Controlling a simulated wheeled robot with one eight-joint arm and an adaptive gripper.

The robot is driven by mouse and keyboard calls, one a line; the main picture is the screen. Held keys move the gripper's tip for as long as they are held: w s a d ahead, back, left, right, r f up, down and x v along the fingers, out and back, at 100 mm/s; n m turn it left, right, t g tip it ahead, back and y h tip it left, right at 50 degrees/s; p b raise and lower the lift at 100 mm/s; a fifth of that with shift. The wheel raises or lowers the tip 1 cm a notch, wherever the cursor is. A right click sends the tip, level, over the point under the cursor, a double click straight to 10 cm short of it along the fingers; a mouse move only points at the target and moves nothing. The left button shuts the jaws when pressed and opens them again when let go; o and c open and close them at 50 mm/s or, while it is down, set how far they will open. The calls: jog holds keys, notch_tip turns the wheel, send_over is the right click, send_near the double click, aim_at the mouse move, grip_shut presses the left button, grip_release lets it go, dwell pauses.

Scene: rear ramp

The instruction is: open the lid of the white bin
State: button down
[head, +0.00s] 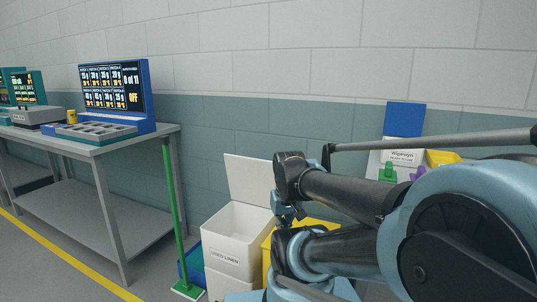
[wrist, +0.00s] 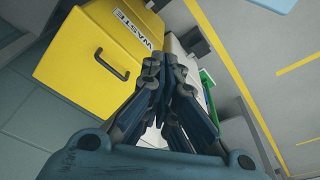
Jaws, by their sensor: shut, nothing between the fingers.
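The white bin (head: 232,245), labelled USED LINEN, stands on the floor by the wall in the head view. Its lid (head: 249,180) is raised, standing up from the back rim, and the opening shows. Part of a white surface (wrist: 178,46), probably this bin, shows behind the fingers in the wrist view. My gripper (wrist: 167,70) is shut and empty in the wrist view, its fingers close together. In the head view my arm covers the area right of the bin, and I cannot make out the fingertips clearly. I cannot tell the gap between gripper and bin.
A yellow bin (wrist: 90,50) marked WASTE stands beside the white bin, partly behind my arm in the head view. A green pole (head: 172,200) and a grey workbench (head: 150,141) are at left. A supply station (head: 404,122) is on the right. Floor is free in front.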

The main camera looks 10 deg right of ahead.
jog(key=w+r+m, duration=0.2)
jog(key=w+r, duration=0.8)
jog(key=w, duration=0.3)
jog(key=w+r+m, duration=0.2)
jog(key=w+r, duration=0.8)
jog(key=w, duration=0.3)
jog(key=w+f+m+g, duration=0.1)
jog(key=w+m, duration=0.2)
jog(key=w, duration=2.9)
notch_tip(320, 180, down, 12)
jog(key=s, duration=0.2)
jog(key=shift+s+a+r+h, duration=0.2)
jog(key=shift+a+r+h, duration=0.05)
jog(key=shift+a+h, duration=0.15)
